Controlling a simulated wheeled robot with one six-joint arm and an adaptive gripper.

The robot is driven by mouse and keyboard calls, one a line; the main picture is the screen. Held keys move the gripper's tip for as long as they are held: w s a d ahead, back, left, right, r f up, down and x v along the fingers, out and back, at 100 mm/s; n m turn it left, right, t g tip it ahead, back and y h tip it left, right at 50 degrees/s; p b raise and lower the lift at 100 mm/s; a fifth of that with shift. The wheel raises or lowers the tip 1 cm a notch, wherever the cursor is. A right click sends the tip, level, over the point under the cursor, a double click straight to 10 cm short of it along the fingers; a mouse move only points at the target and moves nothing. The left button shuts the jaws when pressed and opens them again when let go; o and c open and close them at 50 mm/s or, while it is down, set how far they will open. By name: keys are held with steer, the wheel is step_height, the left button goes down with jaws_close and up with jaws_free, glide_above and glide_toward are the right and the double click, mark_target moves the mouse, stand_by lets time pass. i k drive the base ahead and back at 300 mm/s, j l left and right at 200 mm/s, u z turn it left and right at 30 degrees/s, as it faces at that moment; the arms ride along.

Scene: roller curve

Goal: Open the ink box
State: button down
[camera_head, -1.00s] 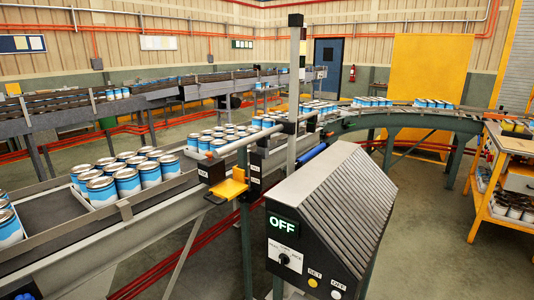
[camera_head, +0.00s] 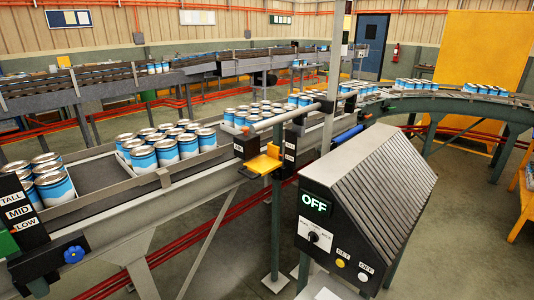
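No part is labelled as the ink box, and I cannot tell which one it is. A small black box (camera_head: 246,148) sits on the near conveyor rail, with a yellow bracket (camera_head: 262,163) beside it. Another black unit (camera_head: 20,212) with TALL, MID and LOW labels, a blue knob (camera_head: 73,254) and a green part (camera_head: 8,243) stands at the left edge, partly cut off. A grey ribbed control cabinet (camera_head: 368,190) shows a lit OFF display (camera_head: 314,204), a dial and two buttons. My gripper is not in view.
The near conveyor (camera_head: 100,178) carries trays of blue and white cans (camera_head: 166,150). A curved green-framed conveyor (camera_head: 440,104) runs at the back right. Posts and braces stand under the near conveyor. Open floor (camera_head: 450,240) lies right of the cabinet.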

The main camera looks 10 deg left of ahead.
mark_target(246, 145)
steer(key=i+j, duration=0.55)
steer(key=j, duration=0.2)
steer(key=i+j, duration=1.15)
steer(key=j, duration=0.3)
